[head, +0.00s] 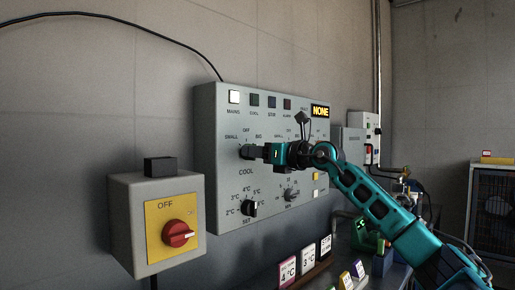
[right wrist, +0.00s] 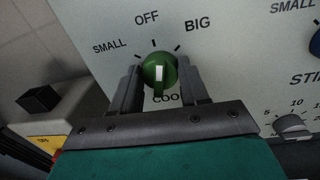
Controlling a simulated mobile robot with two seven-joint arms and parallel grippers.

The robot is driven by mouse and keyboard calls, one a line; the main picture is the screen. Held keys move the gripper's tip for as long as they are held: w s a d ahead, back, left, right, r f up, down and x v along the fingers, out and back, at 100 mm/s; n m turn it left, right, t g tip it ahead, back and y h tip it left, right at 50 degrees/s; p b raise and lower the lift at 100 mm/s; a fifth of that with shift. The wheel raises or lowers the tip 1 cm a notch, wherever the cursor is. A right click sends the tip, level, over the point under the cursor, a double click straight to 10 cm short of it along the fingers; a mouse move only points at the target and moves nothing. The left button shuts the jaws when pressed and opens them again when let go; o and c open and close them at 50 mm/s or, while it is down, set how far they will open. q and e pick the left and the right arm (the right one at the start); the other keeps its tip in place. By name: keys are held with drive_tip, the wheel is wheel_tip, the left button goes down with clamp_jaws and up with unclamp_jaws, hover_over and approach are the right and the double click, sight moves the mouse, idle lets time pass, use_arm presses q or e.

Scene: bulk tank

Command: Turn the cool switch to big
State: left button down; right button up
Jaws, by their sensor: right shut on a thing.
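The cool switch is a green knob (right wrist: 160,72) with a white mark on the grey control panel (head: 222,192), above the word COOL. SMALL, OFF and BIG are printed around it from left to right. In the right wrist view the white mark points about straight up, toward OFF. My right gripper (head: 252,152) reaches the panel from the right and is shut on the knob, one finger on each side, also in the right wrist view (right wrist: 160,88). In the head view the gripper hides the knob. My left gripper is not in view.
The panel has a lit MAINS lamp (head: 234,97), a display reading NONE (head: 320,111), a SET knob (head: 249,208) and a lower dial (head: 291,195). A red rotary switch (head: 179,234) on a yellow plate stands at the left. Small labelled blocks (head: 308,260) stand below the panel.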

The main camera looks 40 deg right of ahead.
drive_tip(key=shift+m+p, duration=1.55)
drive_tip(key=shift+m, duration=1.85)
drive_tip(key=shift+f, duration=0.1)
drive_tip(key=o, duration=1.1)
drive_tip(key=shift+c, duration=0.2)
